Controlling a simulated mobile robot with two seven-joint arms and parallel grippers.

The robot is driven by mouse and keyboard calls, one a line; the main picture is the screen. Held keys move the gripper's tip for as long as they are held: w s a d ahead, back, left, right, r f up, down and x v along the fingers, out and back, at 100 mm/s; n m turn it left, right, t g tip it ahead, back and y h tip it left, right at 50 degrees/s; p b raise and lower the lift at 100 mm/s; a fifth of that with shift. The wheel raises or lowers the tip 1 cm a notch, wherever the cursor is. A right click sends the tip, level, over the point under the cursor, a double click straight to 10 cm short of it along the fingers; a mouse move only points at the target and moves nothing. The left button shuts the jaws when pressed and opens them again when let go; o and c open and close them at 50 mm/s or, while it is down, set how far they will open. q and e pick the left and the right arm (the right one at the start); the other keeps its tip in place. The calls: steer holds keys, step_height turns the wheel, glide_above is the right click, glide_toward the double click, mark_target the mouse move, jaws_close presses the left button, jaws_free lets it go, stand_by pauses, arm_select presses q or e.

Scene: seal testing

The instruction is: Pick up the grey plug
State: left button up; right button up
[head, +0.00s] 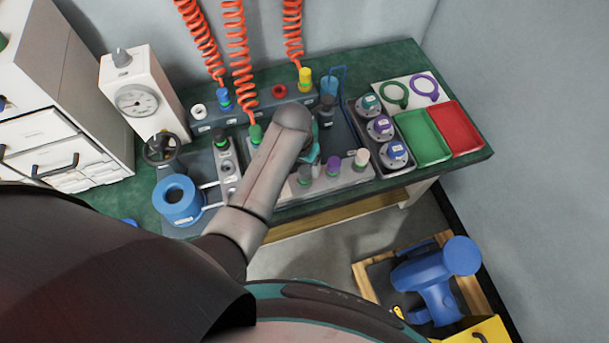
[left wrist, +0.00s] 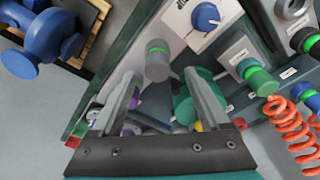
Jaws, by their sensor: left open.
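The grey plug (head: 305,175) stands at the left end of a short row on the front block of the bench, left of a purple plug (head: 332,163) and a pale plug (head: 361,157). In the left wrist view the grey plug (left wrist: 157,62), with a green ring, shows between and just past the fingertips. My left gripper (left wrist: 160,88) is open and empty, its fingers on either side of the plug's line. In the head view my left forearm hides most of that gripper. Contact between fingers and plug cannot be told. My right gripper is not in view.
A green plug (head: 255,134) with an orange coiled hose (head: 237,60) stands close to the left arm. A blue knob (left wrist: 205,16) is near the fingers. Right of the row are a rack of round parts (head: 380,127), a green tray (head: 423,138) and a red tray (head: 455,128).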

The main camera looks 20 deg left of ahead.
mark_target(304, 171)
arm_select(q)
steer(key=f+b, duration=0.1)
steer(key=f, duration=0.2)
steer(key=f+b, duration=0.1)
steer(key=f, duration=0.1)
steer(key=shift+w+d+b, duration=0.25)
steer(key=shift+w+b, duration=0.05)
jaws_close()
stand_by(0.4)
